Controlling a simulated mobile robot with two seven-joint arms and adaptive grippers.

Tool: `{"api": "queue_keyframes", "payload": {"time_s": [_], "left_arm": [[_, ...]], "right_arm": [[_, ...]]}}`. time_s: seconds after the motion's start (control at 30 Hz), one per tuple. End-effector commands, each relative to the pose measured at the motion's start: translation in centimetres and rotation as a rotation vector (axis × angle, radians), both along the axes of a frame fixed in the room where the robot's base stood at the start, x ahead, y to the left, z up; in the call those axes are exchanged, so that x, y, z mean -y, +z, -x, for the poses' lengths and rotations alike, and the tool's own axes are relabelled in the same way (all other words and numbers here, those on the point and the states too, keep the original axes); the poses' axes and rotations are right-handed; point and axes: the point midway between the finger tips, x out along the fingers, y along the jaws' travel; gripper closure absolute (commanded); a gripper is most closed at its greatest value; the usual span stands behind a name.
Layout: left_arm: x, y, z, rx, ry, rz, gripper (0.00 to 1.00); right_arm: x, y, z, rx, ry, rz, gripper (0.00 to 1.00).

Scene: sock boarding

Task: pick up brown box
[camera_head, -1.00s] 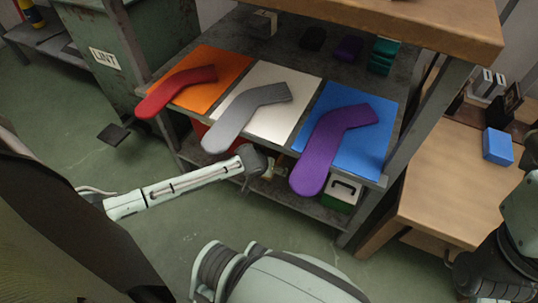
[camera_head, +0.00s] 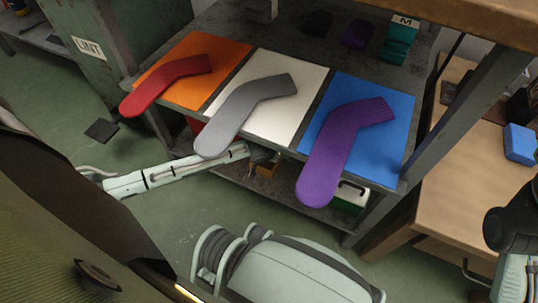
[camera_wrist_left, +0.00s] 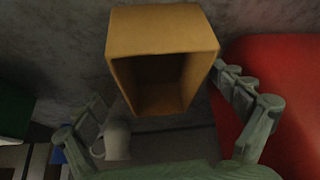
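The brown box (camera_wrist_left: 160,38) is large in the left wrist view, with its open, hollow side facing me. It stands on a grey shelf. My left gripper (camera_wrist_left: 158,92) is open, with one finger on each side of the view and the box ahead between them. The right finger looks close to the box's right side; I cannot tell whether it touches. In the head view my left arm reaches under the upper shelf, and a small part of the brown box (camera_head: 266,170) shows by the gripper. My right arm is at the right edge, its fingers out of view.
A red rounded object (camera_wrist_left: 282,85) stands close to the right of the box. A green and white box (camera_head: 350,197) is on the lower shelf. Sock-shaped boards lie above on orange, white and blue mats, and the purple board (camera_head: 340,155) overhangs the front edge.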

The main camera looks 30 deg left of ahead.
Motion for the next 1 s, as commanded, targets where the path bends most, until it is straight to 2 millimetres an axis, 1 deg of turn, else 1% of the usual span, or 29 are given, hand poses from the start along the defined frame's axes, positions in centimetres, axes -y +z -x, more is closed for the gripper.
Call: {"api": "queue_keyframes", "payload": {"time_s": [0.03,0.07,0.4,0.5,0.77,1.0], "left_arm": [[-0.01,0.02,-0.01,0.000,0.000,0.000,0.06],[-0.02,0.01,-0.01,0.000,0.000,0.000,0.10],[-0.03,-0.01,-0.01,0.000,0.000,0.000,0.52],[-0.04,-0.03,0.00,-0.001,0.000,0.000,0.62],[-0.06,-0.03,0.01,-0.001,0.000,-0.001,0.62],[-0.54,0.53,-0.26,-0.002,0.001,0.000,0.62]], "right_arm": [[0.00,0.00,0.01,0.000,0.000,-0.001,0.00],[0.01,0.00,0.01,0.000,0.000,-0.001,0.00],[0.02,-0.03,0.01,0.000,0.000,-0.001,0.00],[0.02,-0.04,0.01,0.000,0.000,-0.001,0.00],[0.00,-0.01,0.01,0.000,0.000,-0.001,0.00],[0.09,0.63,0.13,-0.004,0.000,-0.007,0.00]]}}
